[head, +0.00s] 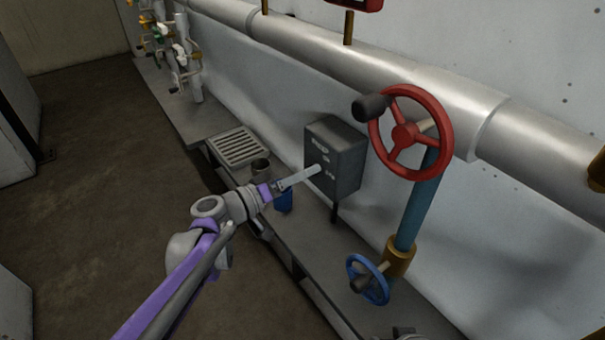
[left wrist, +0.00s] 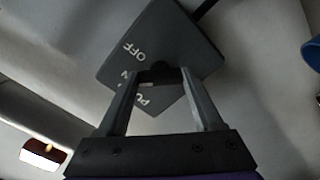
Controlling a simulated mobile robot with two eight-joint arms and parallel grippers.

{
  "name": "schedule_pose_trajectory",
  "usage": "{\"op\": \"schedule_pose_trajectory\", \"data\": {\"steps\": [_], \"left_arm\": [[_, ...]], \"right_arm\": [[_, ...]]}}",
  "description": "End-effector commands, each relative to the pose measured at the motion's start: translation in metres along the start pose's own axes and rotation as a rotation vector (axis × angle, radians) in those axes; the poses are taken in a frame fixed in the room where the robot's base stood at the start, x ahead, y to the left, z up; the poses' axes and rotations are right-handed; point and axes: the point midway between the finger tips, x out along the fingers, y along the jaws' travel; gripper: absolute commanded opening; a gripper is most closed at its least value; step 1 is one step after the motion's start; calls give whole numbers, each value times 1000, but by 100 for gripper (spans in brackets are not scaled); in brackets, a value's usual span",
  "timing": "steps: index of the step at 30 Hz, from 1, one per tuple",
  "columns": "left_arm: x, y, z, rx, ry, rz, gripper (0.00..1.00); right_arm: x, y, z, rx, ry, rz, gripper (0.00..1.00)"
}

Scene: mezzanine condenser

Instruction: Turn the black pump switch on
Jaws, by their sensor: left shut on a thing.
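The dark grey pump switch box (head: 347,160) stands on a short post against the wall in the head view, with white lettering on its front. In the left wrist view the box (left wrist: 150,35) appears turned over, with the word OFF readable and other letters partly hidden by a finger. My left gripper (head: 317,170) is at the front of the box. In the left wrist view its fingers (left wrist: 160,76) are shut on the small black switch (left wrist: 161,71). Which way the switch is turned cannot be told. My right gripper is not in view.
A red handwheel (head: 404,133) on a blue pipe stands right of the box, with a small blue handwheel (head: 368,279) lower down. A thick grey pipe (head: 330,62) runs along the wall.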

Motion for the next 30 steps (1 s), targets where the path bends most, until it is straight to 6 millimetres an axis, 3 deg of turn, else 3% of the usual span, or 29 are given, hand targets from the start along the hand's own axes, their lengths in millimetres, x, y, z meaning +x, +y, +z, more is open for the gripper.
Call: {"op": "schedule_pose_trajectory", "data": {"steps": [12, 29, 30], "left_arm": [[0, 0, 0, -190, 0, 0, 12], [0, 0, 0, -217, 0, 0, 12], [0, 0, 0, -217, 0, 0, 75]], "right_arm": [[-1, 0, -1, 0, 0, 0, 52], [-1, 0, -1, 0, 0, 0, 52], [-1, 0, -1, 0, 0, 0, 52]]}}
